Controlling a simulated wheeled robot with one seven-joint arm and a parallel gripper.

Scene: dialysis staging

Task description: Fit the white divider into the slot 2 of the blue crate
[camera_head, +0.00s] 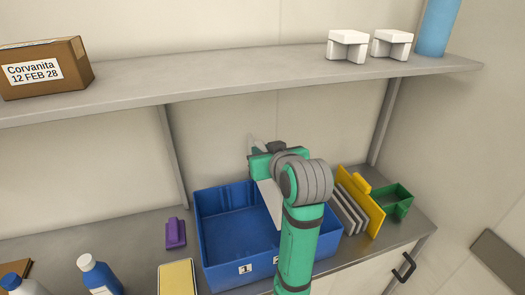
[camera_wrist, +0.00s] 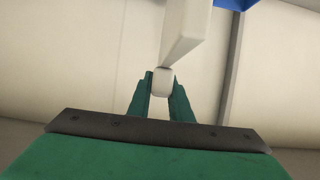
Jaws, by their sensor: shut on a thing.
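The blue crate (camera_head: 222,252) stands on the counter, with a label 1 on its front and a second label, partly hidden by my arm, to the right. My gripper (camera_wrist: 161,84) is shut on the grip of the white divider (camera_wrist: 185,28). In the head view the divider (camera_head: 269,201) hangs upright over the middle of the crate, left of my arm. My arm covers part of the divider and the crate's right part. I cannot tell whether the divider's lower edge is in a slot. A corner of the crate shows at the top of the wrist view (camera_wrist: 236,4).
Several grey panels (camera_head: 347,212), a yellow panel (camera_head: 361,205) and a green bin (camera_head: 394,202) stand right of the crate. A purple object (camera_head: 175,233), a yellow-topped box (camera_head: 177,277) and bottles (camera_head: 98,274) are left. A shelf (camera_head: 225,82) runs above.

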